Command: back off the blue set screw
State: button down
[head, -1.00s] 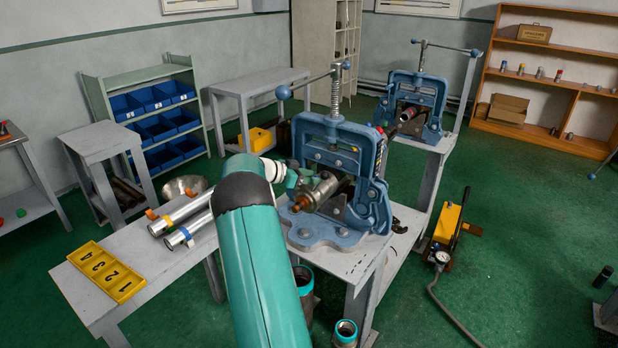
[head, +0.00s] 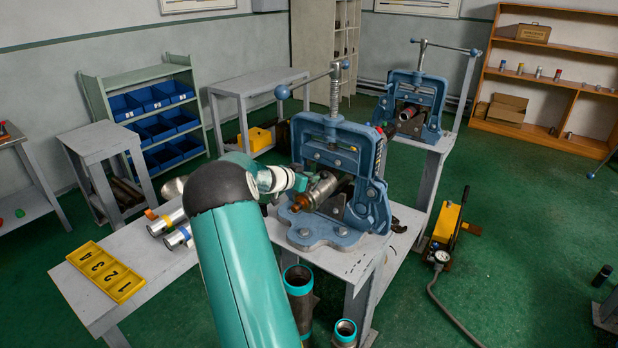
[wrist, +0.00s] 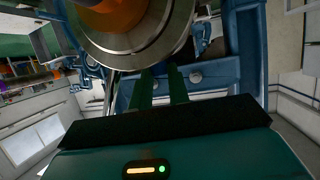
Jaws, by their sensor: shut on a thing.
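A steel collar (head: 322,186) with a copper-orange end (head: 299,204) sits in the jaws of the near blue pipe vise (head: 378,205). In the wrist view the collar (wrist: 130,38) fills the top, with its orange middle (wrist: 108,14). My gripper (head: 299,182) reaches the collar's near left side in the head view. In the wrist view its two dark green fingers (wrist: 161,76) point at the collar's rim and are nearly together. They are shut on the blue set screw, which is mostly hidden between the fingertips.
Teal-rimmed pipes (head: 345,331) stand below. A second vise (head: 412,100) is behind. A yellow pump (head: 446,225) with a hose is on the floor, right.

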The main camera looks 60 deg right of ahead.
jog(key=shift+n+t, duration=0.5)
jog(key=shift+t, duration=0.1)
jog(key=c, duration=1.3)
grip_release()
jog(key=shift+a, duration=0.1)
